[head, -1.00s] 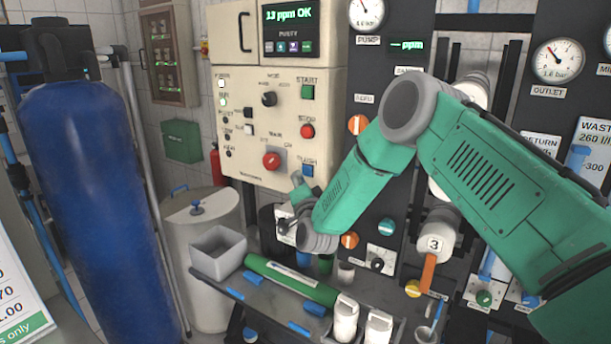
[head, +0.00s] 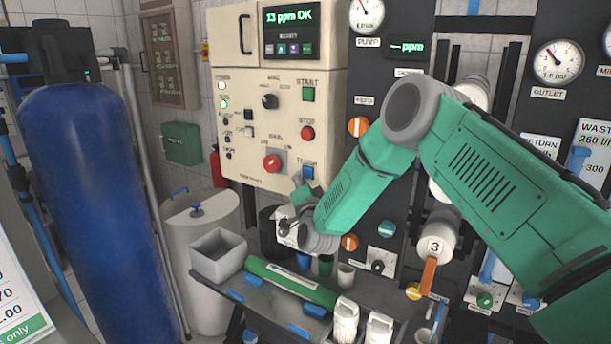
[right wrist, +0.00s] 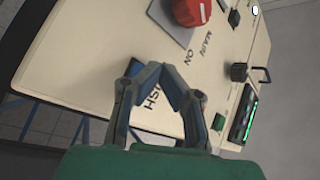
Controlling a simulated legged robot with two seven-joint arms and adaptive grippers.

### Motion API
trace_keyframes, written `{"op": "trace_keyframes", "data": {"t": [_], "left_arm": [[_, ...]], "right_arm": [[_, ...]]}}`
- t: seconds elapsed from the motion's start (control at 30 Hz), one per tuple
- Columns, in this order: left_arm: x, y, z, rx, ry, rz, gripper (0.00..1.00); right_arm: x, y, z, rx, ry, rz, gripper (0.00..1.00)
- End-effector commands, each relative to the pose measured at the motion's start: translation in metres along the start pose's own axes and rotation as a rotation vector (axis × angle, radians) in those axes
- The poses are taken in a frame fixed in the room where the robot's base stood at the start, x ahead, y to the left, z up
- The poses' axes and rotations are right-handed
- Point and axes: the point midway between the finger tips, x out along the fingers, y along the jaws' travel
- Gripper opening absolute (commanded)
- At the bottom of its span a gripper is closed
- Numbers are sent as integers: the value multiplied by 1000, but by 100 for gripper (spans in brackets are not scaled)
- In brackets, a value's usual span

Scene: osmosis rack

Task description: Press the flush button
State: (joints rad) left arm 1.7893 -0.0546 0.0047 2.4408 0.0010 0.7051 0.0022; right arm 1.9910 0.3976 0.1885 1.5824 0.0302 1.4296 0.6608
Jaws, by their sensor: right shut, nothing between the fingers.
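The flush button (head: 308,172) is a small blue square low on the right side of the cream control panel (head: 262,85), under its label. My right gripper (head: 297,178) is right beside the button's lower left in the head view. In the right wrist view its fingers (right wrist: 153,68) are shut and empty, with their tips over the panel by the flush label. They partly cover the label and the dark blue button (right wrist: 136,68). I cannot tell whether the tips touch the button. My left gripper is not in view.
The red main knob (head: 271,163), red stop button (head: 307,133) and green start button (head: 308,94) are nearby on the panel. Below is a dark shelf with a grey bin (head: 217,255), a green tube (head: 291,282) and white bottles. A blue tank (head: 95,200) stands left.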

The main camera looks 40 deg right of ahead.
Motion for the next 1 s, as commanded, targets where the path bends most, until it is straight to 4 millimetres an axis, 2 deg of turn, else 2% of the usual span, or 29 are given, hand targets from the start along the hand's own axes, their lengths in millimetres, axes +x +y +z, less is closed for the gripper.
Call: {"op": "trace_keyframes", "data": {"t": [1.0], "left_arm": [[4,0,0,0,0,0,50]], "right_arm": [[5,2,-6,0,0,0,0]]}}
